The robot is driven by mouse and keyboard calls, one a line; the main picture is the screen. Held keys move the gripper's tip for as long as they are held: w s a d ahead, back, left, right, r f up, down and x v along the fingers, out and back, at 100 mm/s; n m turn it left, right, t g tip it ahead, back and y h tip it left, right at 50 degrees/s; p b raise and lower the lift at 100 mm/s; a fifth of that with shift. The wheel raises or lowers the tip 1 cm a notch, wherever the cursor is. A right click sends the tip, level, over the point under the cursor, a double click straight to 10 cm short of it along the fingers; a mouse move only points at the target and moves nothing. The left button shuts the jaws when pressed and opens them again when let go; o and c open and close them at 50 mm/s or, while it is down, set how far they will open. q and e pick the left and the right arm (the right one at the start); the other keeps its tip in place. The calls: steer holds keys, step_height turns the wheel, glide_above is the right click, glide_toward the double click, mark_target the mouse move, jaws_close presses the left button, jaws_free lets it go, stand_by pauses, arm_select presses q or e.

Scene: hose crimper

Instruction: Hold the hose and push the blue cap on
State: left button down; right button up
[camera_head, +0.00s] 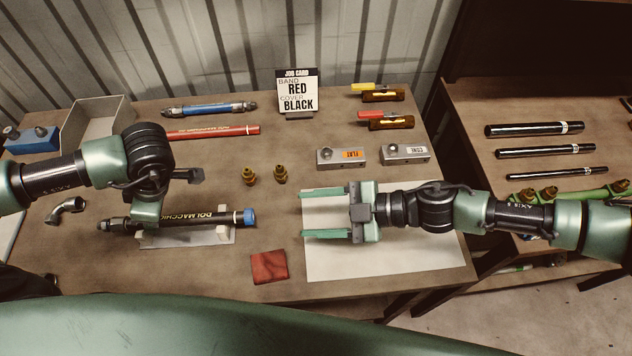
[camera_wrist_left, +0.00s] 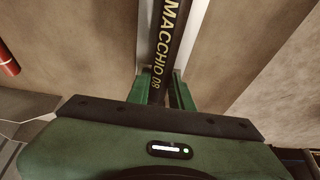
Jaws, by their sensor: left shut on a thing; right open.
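The black hose (camera_head: 205,226) with yellow lettering lies in a light cradle (camera_head: 228,239) at the table's front left. A metal fitting (camera_head: 112,224) is at its left end. The blue cap (camera_head: 249,217) sits at its right end; how far it is on cannot be told. My left gripper (camera_head: 147,214) is shut on the hose near the fitting. In the left wrist view its green fingers (camera_wrist_left: 160,86) stand on both sides of the hose (camera_wrist_left: 168,45). My right gripper (camera_head: 303,214) is open and empty, pointing left toward the cap with a gap between them.
A white sheet (camera_head: 400,264) lies under my right gripper. A red cloth (camera_head: 269,266) lies in front of the cap. Two brass fittings (camera_head: 249,176) stand behind it. A red hose (camera_head: 215,131), a job card (camera_head: 298,93) and two metal blocks (camera_head: 341,157) are farther back.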

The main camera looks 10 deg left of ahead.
arm_select(q)
steer(key=c, duration=1.2)
jaws_free()
steer(key=shift+o, duration=0.2)
steer(key=v, duration=1.2)
